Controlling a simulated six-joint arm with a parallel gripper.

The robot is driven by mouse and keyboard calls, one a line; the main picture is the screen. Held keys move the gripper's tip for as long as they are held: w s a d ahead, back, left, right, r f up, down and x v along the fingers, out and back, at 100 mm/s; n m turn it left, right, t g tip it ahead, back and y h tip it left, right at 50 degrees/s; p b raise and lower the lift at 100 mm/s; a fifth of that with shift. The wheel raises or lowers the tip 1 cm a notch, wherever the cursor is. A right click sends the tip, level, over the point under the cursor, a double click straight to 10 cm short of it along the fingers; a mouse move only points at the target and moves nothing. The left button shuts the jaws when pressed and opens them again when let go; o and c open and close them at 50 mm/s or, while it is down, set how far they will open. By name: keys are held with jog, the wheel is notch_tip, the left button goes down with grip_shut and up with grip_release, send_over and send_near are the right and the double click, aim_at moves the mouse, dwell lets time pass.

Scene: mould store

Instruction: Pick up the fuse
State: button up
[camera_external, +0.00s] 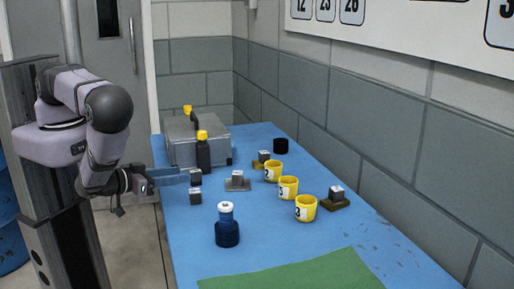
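I cannot tell for certain which thing is the fuse; nothing in view is clearly marked as one. My gripper (186,178) reaches in over the left side of the blue table (270,262), its long fingers pointing right. Another grey block (237,177) sits on a flat plate to the right.
A grey case (180,145) and a yellow-capped black bottle (203,155) stand behind my gripper. Several yellow cups (306,209) stand to the right, near a block (336,192) on a brown base. A dark blue bottle (228,232) and green mat (290,273) are in front.

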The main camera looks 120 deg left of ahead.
aim_at(194, 171)
jog(key=shift+x, duration=1.05)
jog(key=shift+a, duration=0.1)
jog(key=shift+b+x, duration=0.6)
jog(key=shift+x, duration=1.9)
jog(key=shift+f, duration=0.1)
jog(key=shift+s, duration=0.1)
grip_shut()
